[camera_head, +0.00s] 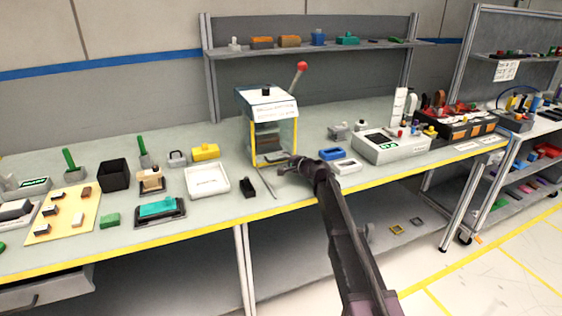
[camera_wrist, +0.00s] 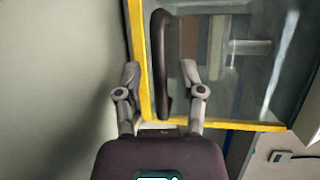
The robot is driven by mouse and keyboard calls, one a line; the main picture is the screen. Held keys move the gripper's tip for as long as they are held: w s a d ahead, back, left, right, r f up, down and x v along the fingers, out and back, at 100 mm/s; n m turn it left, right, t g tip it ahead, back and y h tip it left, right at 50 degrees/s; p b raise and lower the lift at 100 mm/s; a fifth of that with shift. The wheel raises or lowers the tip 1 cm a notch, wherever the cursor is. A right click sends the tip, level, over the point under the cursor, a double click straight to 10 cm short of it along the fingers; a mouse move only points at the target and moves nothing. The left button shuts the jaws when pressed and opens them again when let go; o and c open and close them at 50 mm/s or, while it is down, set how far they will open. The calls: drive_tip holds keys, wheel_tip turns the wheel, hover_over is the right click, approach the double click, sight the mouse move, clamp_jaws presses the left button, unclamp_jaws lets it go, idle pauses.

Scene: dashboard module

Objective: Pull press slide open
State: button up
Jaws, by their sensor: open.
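The press (camera_head: 268,127) stands on the bench as a box with a yellow-edged clear front, a white label on top and a red-knobbed lever (camera_head: 301,67). In the wrist view, its yellow frame (camera_wrist: 141,60) borders a clear panel, and a dark, curved bar handle (camera_wrist: 161,50) runs along the frame's edge. My gripper (camera_head: 281,167) is at the lower front of the press. In the wrist view, my gripper (camera_wrist: 160,72) is open, one finger on each side of the handle. Both fingers look apart from it; contact cannot be told for certain.
A white tray (camera_head: 207,181) and a small black block (camera_head: 248,187) lie left of the press. A blue container (camera_head: 332,153) and a white control box (camera_head: 391,147) stand to its right. The bench's yellow front edge (camera_head: 215,230) runs below. Open floor lies at the right.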

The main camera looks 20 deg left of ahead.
clamp_jaws()
drive_tip(key=shift+s, duration=0.1)
drive_tip(key=s+d, duration=1.2)
drive_tip(key=s, duration=0.4)
drive_tip(key=shift+d, duration=0.3)
unclamp_jaws()
